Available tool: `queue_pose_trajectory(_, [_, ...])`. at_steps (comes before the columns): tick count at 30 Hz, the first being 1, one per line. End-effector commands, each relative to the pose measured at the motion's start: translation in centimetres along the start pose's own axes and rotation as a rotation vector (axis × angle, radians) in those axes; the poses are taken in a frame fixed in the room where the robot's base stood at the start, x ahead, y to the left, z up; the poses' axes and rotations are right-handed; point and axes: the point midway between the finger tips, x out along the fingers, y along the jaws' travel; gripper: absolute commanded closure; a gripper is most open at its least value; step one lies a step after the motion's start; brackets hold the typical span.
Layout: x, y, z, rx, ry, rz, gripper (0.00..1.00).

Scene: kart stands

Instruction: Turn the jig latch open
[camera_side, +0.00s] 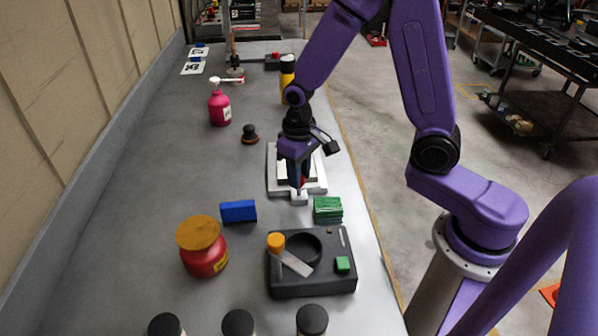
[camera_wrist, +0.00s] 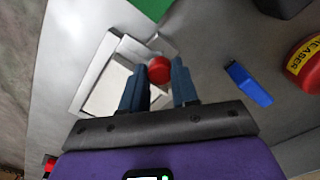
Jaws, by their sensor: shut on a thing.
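A pale jig (camera_side: 272,180) with a raised light inner plate lies flat on the bench, below my gripper. It also shows in the wrist view (camera_wrist: 92,70). A red knob (camera_wrist: 158,70) sits at the jig's near end, by a small light block (camera_side: 299,198). I take the knob to be the latch's handle. My gripper (camera_side: 299,182) points down over that end, its dark blue fingers shut on the red knob, one on each side. In the side view the fingers hide most of the knob. The latch arm's exact angle is hard to make out.
A green block (camera_side: 328,209) and a blue block (camera_side: 238,211) lie close by. Nearer stand a dark fixture (camera_side: 312,283) with an orange knob and a red jar (camera_side: 204,254). A yellow bottle (camera_side: 287,82) stands behind my gripper. The bench's left middle is clear.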

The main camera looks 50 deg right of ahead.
Motion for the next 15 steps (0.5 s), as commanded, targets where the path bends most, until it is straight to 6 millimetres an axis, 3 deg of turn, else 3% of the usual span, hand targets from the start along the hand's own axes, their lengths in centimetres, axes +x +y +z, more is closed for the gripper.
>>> queue_pose_trajectory(15, [-0.07, -0.01, -0.01, 0.097, 0.000, 0.000, 1.00])
